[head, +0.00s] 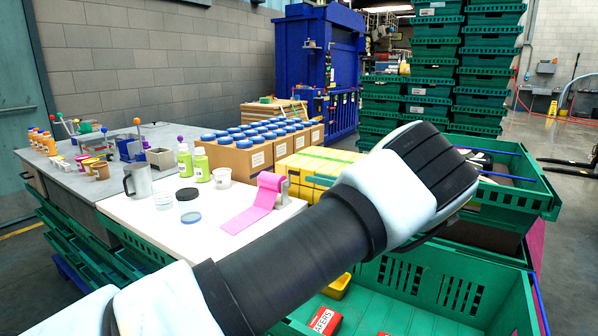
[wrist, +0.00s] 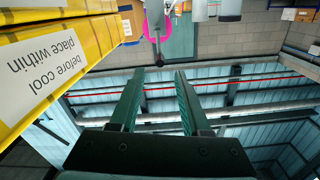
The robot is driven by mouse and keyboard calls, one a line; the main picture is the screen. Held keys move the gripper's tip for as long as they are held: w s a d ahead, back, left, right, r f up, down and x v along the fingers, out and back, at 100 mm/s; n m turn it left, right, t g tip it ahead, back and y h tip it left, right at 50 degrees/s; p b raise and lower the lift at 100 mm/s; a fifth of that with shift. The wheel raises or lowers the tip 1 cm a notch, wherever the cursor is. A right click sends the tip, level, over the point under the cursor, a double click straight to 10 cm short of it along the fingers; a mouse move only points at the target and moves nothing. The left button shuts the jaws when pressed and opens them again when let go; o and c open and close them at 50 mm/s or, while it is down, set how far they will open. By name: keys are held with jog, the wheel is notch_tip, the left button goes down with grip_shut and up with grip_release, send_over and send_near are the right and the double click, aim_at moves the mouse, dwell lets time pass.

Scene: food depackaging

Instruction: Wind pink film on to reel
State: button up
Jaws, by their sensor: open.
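The pink film (head: 245,214) lies as a strip on the white worktop and rises at its far end to a pink roll on a small grey stand (head: 284,192). A pink round shape (wrist: 155,20), which looks like the film roll, also shows at the top of the wrist view, partly cut off. My gripper (wrist: 161,80) is open, with two dark green fingers apart and nothing between them. It is away from the film. In the head view my arm hides the gripper's fingers. I cannot make out a separate empty reel.
Yellow boxes (head: 312,164) stand right of the film and show close at left in the wrist view (wrist: 60,62). Cartons of blue-capped bottles (head: 240,155) stand behind. A mug (head: 138,180) and small jars are left. A green crate (head: 440,285) is at front right.

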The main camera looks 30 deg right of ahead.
aim_at(300, 175)
jog(key=p+x, duration=0.1)
jog(key=x, duration=0.5)
jog(key=shift+w+a+p, duration=0.15)
jog(key=shift+w+p, duration=0.1)
jog(key=shift+p, duration=0.15)
grip_shut()
